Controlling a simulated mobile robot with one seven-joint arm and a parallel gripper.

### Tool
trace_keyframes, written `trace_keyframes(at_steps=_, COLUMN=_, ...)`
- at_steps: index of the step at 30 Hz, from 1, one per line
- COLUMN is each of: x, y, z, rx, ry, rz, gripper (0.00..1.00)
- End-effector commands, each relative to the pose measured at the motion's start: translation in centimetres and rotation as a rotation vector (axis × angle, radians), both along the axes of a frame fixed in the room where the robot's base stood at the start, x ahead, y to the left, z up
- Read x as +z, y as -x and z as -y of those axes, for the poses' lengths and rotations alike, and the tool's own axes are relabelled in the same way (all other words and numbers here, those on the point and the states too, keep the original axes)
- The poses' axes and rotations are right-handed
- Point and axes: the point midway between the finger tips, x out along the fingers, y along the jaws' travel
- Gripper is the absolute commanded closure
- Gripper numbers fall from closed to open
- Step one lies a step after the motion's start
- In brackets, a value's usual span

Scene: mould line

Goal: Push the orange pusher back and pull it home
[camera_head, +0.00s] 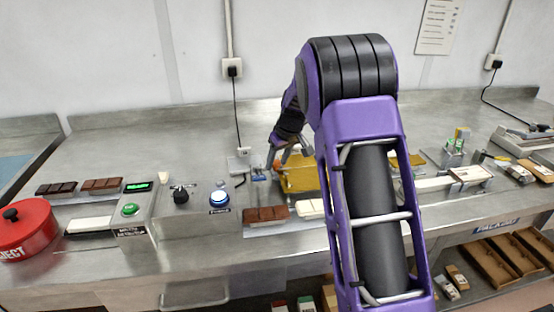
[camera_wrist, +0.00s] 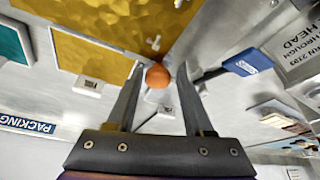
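The orange pusher shows as a round orange knob (camera_wrist: 158,76) in the wrist view, at the inner corner of gold-yellow plates (camera_wrist: 95,55). My gripper (camera_wrist: 160,72) is open, with one finger on each side of the knob. A narrow gap seems to show between the knob and each finger, so contact cannot be told. In the head view my gripper (camera_head: 288,158) is low over the bench, by the left end of the yellow plate (camera_head: 300,179).
A control box with a blue lit button (camera_head: 219,198) and a box with a green button (camera_head: 130,209) stand left of my gripper. Brown chocolate bars (camera_head: 265,214) lie in front. A red reject pot (camera_head: 22,228) stands far left. The back of the bench is bare.

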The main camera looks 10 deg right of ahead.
Motion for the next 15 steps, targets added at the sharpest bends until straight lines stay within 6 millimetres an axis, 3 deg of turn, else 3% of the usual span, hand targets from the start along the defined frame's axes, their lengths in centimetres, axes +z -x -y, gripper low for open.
trace_keyframes(at_steps=3, x=0.1, y=-0.1, z=0.0, rx=0.001, ry=0.000, rz=0.003, gripper=0.30)
trace_keyframes(at_steps=11, x=0.2, y=-0.2, z=0.0, rx=0.000, ry=0.001, rz=0.007, gripper=0.30)
trace_keyframes(at_steps=15, x=1.2, y=0.0, z=0.1, rx=-0.001, ry=0.001, rz=0.011, gripper=0.30)
